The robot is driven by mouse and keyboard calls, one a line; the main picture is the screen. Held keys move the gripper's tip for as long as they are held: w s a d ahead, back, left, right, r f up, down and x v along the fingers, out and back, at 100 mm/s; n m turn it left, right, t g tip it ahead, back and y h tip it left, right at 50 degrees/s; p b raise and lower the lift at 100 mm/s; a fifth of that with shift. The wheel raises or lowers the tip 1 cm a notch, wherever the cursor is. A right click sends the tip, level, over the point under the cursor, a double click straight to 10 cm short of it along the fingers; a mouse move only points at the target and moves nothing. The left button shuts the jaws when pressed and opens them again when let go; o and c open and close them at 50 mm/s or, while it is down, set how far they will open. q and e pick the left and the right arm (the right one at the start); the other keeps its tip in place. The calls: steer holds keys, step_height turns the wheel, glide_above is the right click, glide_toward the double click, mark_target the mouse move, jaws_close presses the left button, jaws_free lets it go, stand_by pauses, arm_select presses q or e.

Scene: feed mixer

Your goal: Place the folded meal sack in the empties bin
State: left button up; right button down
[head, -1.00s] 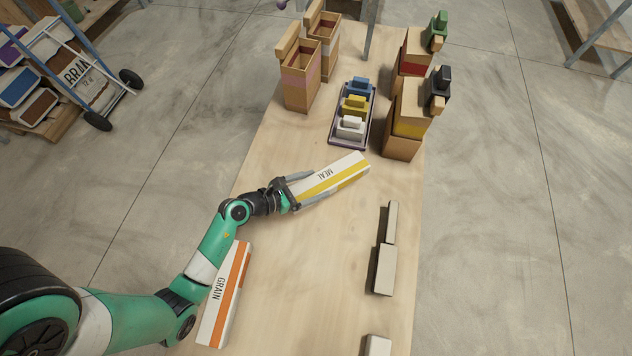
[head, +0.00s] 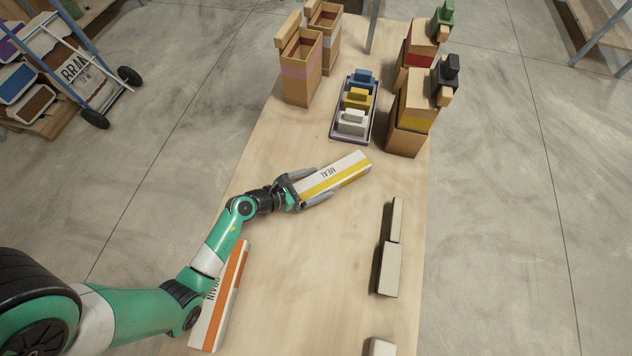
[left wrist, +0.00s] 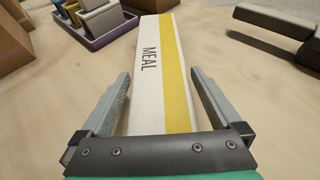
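The folded meal sack (head: 345,174) is a long flat white block with a yellow stripe and the word MEAL, lying on the wooden table. It runs away from me in the left wrist view (left wrist: 158,70). My left gripper (head: 316,184) is open around the sack's near end, one finger on each side. In the left wrist view a narrow gap shows between each finger and the sack. My right gripper is not in view. I cannot tell which container is the empties bin.
A grain sack (head: 232,293) with an orange stripe lies partly under my left arm. A purple-rimmed tray (head: 337,136) holds coloured blocks beyond the meal sack. Tall boxes stand back left (head: 297,85) and right (head: 406,140). Pale blocks (head: 388,270) line the right edge. The middle is clear.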

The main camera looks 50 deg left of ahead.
arm_select(q)
steer(key=shift+r, duration=0.2)
steer(key=shift+s+r, duration=0.15)
steer(key=shift+s, duration=0.1)
steer(key=p+v, duration=0.3)
steer(key=v, duration=0.7)
steer(key=shift+s+r, duration=0.15)
steer(key=shift+s, duration=0.1)
steer(key=shift+s+r, duration=0.1)
steer(key=shift+s, duration=0.3)
